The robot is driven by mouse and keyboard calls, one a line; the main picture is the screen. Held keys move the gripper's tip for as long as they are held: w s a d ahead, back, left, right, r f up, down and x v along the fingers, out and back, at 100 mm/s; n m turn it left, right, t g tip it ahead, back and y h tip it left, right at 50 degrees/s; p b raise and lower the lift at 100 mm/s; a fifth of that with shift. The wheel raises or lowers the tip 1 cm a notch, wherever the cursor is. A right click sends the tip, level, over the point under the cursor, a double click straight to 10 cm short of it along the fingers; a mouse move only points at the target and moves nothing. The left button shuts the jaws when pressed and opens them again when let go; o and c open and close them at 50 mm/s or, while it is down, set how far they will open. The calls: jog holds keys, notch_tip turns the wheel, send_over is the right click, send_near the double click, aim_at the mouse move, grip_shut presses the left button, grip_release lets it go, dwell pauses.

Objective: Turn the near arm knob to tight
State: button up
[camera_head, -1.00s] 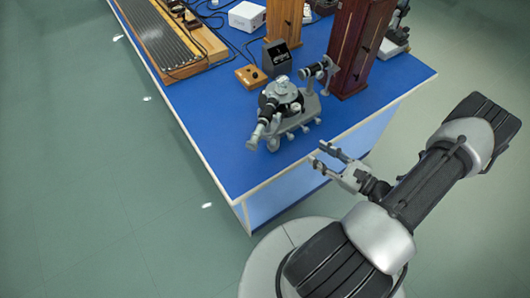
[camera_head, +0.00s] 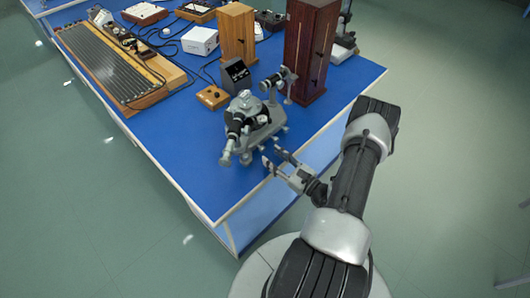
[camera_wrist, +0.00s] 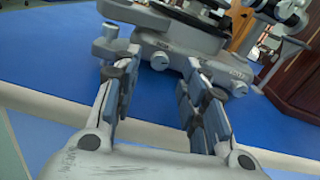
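The grey spectrometer (camera_head: 262,128) stands near the front edge of the blue bench (camera_head: 180,150). In the wrist view its base (camera_wrist: 185,45) fills the top middle. A small round knob (camera_wrist: 159,61) sits low on the base's front face, framed between my fingertips. Another knob (camera_wrist: 239,88) is to the right, and a larger one (camera_wrist: 110,30) sticks up at the left. I cannot tell which is the near arm knob. My gripper (camera_head: 272,156) is open and empty, just in front of the base; it also shows in the wrist view (camera_wrist: 157,75). No contact is visible.
A dark red wooden cabinet (camera_head: 310,50) and a light wooden box (camera_head: 237,35) stand behind the spectrometer. A dark meter (camera_head: 236,75) and a small wooden box with a knob (camera_head: 212,97) are behind it to the left.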

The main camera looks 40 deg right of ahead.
aim_at(264, 150)
jog(key=w, duration=0.5)
jog(key=shift+a+b, duration=0.2)
jog(key=shift+b, duration=0.15)
jog(key=shift+s, duration=0.1)
grip_shut()
